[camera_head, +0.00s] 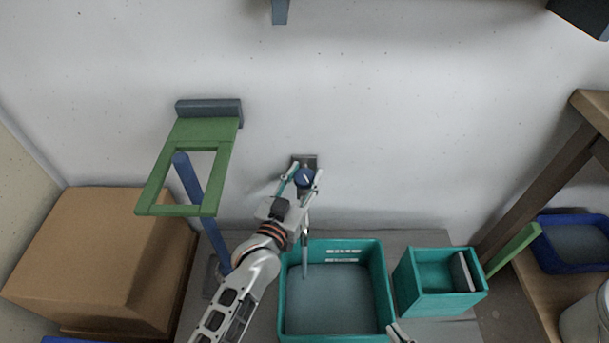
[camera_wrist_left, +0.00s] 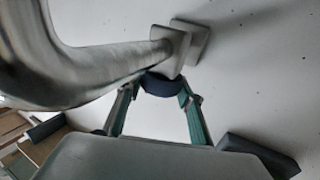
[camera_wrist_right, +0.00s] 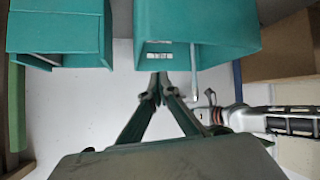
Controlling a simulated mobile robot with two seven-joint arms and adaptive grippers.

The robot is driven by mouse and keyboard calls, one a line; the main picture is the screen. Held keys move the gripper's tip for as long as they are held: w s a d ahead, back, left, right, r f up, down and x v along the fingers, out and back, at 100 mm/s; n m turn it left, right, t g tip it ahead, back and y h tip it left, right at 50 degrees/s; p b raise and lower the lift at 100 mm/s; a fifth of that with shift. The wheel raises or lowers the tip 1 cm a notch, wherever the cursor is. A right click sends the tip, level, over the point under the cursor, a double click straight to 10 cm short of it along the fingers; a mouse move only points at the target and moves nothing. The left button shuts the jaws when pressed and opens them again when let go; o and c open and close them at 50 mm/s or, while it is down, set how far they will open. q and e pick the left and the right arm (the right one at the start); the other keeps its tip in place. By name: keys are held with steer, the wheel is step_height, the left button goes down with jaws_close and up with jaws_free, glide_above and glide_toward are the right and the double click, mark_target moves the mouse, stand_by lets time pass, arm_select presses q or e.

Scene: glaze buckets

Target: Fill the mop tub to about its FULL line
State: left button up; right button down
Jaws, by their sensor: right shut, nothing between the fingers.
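The teal mop tub (camera_head: 385,285) stands below the wall tap (camera_head: 305,160) and holds grey-blue water (camera_head: 335,305). White markings (camera_head: 343,251) are on its inner far wall, just above the water; the lettering is too small to read. A thin pale stream (camera_head: 304,255) runs down from the tap into the tub, and also shows in the right wrist view (camera_wrist_right: 194,84). My left gripper (camera_head: 303,180) has its fingers on both sides of the dark blue tap knob (camera_wrist_left: 162,85), seemingly gripping it. My right gripper (camera_wrist_right: 158,88) is shut and empty, near the tub's front right corner.
A smaller teal bin (camera_head: 437,290) stands right of the tub. A cardboard box (camera_head: 95,255) is at left, with a green frame (camera_head: 190,130) and blue pole (camera_head: 190,185) nearby. A wooden shelf at right holds a blue basin (camera_head: 575,240) and pale bucket (camera_head: 590,318).

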arm_select(q)
steer(key=shift+r+m+h, duration=0.25)
steer(key=shift+m+h, duration=0.15)
steer(key=shift+h, duration=0.2)
steer(key=shift+f+m+g+h+p, duration=0.15)
steer(key=shift+m+g+h+p, duration=0.25)
steer(key=shift+g+h+p, duration=0.1)
steer(key=shift+d, duration=0.1)
steer(key=o, duration=1.1)
steer(key=shift+s+a+f, duration=0.2)
steer(key=shift+s+a, duration=0.1)
steer(key=shift+s, duration=0.1)
steer(key=v, duration=1.1)
steer(key=shift+r, duration=0.1)
steer(key=shift+s, duration=0.1)
